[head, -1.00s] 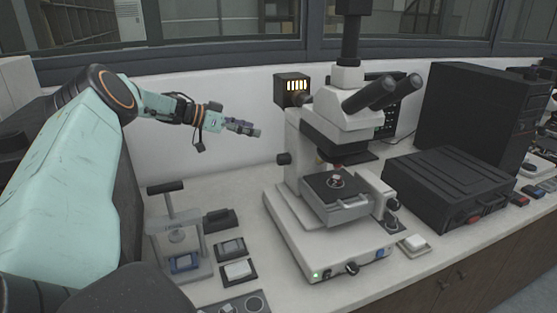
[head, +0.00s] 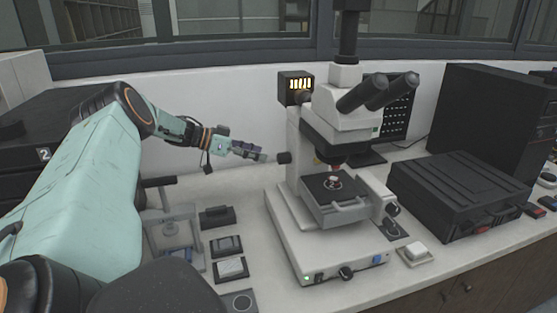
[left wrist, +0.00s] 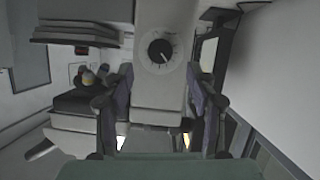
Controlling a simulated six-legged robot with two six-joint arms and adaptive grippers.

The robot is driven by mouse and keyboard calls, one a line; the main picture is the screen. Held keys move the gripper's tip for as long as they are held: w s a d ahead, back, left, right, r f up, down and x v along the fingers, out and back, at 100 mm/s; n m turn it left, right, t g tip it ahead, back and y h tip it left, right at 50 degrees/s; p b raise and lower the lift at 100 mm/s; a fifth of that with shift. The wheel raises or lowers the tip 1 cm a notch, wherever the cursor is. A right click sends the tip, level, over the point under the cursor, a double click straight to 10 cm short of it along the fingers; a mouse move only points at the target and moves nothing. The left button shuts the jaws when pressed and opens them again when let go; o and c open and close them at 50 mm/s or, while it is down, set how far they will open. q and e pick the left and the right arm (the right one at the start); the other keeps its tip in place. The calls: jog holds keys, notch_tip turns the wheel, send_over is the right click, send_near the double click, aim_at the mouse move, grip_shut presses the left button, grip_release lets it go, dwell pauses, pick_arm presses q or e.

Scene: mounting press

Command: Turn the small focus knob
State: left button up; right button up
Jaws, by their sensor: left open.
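The microscope (head: 350,215) is white and stands on the bench. A black round knob (head: 284,158) sticks out from the left side of its upright. In the left wrist view a black knob (left wrist: 160,51) with a white pointer mark faces me, on a pale surface. My left gripper (head: 268,157) is open and empty, level with the side knob and just left of it. In the left wrist view its fingers (left wrist: 159,78) are spread either side of the line to the knob, with a gap before it. My right gripper is not in view.
A small press (head: 172,228) stands left of the microscope, with several small dark trays (head: 226,246) beside it. A lamp box (head: 295,88) sits behind the upright. A black case (head: 455,190) stands to the right. The wall is close behind my gripper.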

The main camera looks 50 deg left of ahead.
aim_at(278, 158)
pick_arm(q)
jog(key=b+x, duration=0.2)
jog(key=x, duration=0.3)
jog(key=shift+w+d+f, duration=0.15)
jog(key=shift+w+f, duration=0.05)
jog(key=shift+f, duration=0.1)
jog(key=shift+w+d+f, duration=0.1)
jog(key=shift+w+d, duration=0.1)
jog(key=shift+w, duration=0.15)
jog(key=shift+w+d, duration=0.1)
jog(key=shift+w, duration=0.05)
jog(key=c, duration=1.1)
